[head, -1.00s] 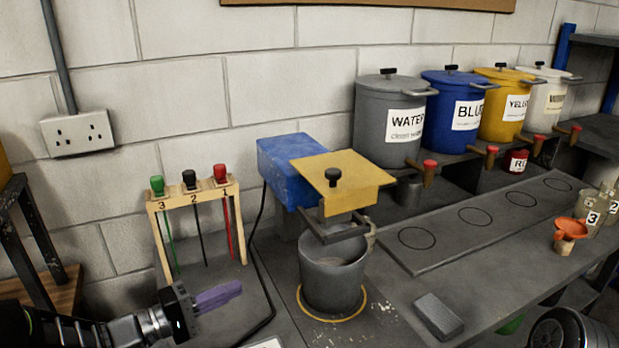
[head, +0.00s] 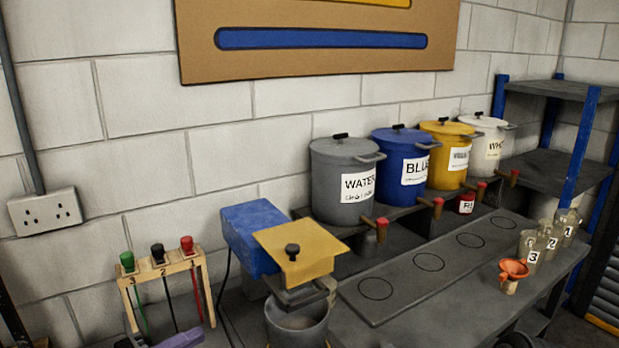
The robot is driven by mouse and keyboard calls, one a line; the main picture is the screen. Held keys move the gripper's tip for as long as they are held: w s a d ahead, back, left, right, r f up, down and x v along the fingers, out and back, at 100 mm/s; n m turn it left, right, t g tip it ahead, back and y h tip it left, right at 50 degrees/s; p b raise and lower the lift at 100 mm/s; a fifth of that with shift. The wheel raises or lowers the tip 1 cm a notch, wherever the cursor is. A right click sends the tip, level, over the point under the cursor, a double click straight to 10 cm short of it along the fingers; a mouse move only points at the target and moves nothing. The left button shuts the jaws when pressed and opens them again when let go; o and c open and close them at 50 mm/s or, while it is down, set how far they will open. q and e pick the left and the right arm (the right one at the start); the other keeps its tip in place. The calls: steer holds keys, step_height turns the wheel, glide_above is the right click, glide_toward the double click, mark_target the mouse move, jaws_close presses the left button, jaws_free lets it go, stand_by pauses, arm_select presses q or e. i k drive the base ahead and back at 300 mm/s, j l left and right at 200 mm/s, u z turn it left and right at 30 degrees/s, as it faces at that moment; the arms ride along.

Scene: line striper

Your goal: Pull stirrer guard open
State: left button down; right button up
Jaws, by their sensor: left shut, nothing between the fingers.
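The stirrer guard is a yellow plate (head: 300,248) with a black knob on top, in front of a blue box (head: 250,235). Its front edge bends down, and a dark bar shows below it. The guard sits over a grey pot (head: 297,325), whose bottom is cut off by the frame. My left gripper (head: 182,339) shows at the bottom edge, left of the pot and below the wooden rack, apart from the guard. Its purple fingers are shut and empty. My right gripper is not in view.
A wooden rack (head: 164,266) with green, black and red-topped rods stands left of the pot. Lidded buckets (head: 345,175) with taps line the back. An orange funnel (head: 513,268) and numbered bottles stand right. The bench strip with circles (head: 430,262) is clear.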

mark_target(319, 249)
steer(key=k, duration=0.9)
